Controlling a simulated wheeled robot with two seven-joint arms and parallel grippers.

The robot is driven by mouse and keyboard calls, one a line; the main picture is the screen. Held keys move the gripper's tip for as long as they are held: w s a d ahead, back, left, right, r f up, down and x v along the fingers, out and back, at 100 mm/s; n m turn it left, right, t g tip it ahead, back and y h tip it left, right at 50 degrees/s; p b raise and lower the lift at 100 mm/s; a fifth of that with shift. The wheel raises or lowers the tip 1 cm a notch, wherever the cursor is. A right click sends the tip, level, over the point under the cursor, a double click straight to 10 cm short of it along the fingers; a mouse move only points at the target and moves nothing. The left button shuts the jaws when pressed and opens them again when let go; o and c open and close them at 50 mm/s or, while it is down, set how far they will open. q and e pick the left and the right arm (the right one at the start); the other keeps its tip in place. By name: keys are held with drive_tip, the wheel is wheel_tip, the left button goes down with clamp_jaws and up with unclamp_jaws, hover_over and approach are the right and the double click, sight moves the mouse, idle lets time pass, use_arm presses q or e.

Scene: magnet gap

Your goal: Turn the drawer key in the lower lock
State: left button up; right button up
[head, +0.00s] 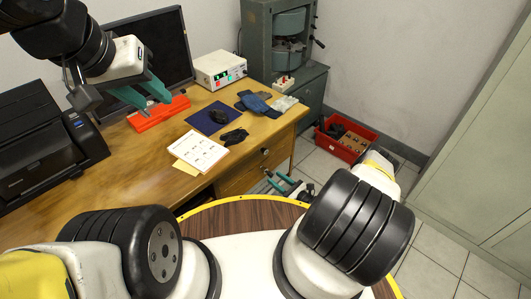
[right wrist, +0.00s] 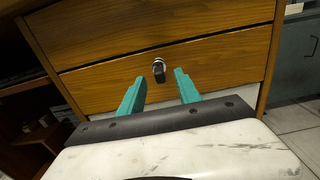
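In the right wrist view, a lock with a silver collar and a dark key-like piece (right wrist: 158,70) sits in the lower wooden drawer front (right wrist: 215,62). My right gripper (right wrist: 160,75) has its two teal fingers apart, one to each side below the lock. Their picture positions flank the key, but no contact shows. The right gripper also shows in the head view (head: 284,182), low in front of the desk drawers. In the head view, another lock (head: 265,152) is on the upper drawer. My left gripper (head: 157,102) is open and empty above the desk, over an orange-red object.
A red crate (head: 345,148) stands on the floor behind my right arm.

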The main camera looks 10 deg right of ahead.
drive_tip(key=shift+x, duration=0.95)
drive_tip(key=shift+c, duration=0.3)
clamp_jaws()
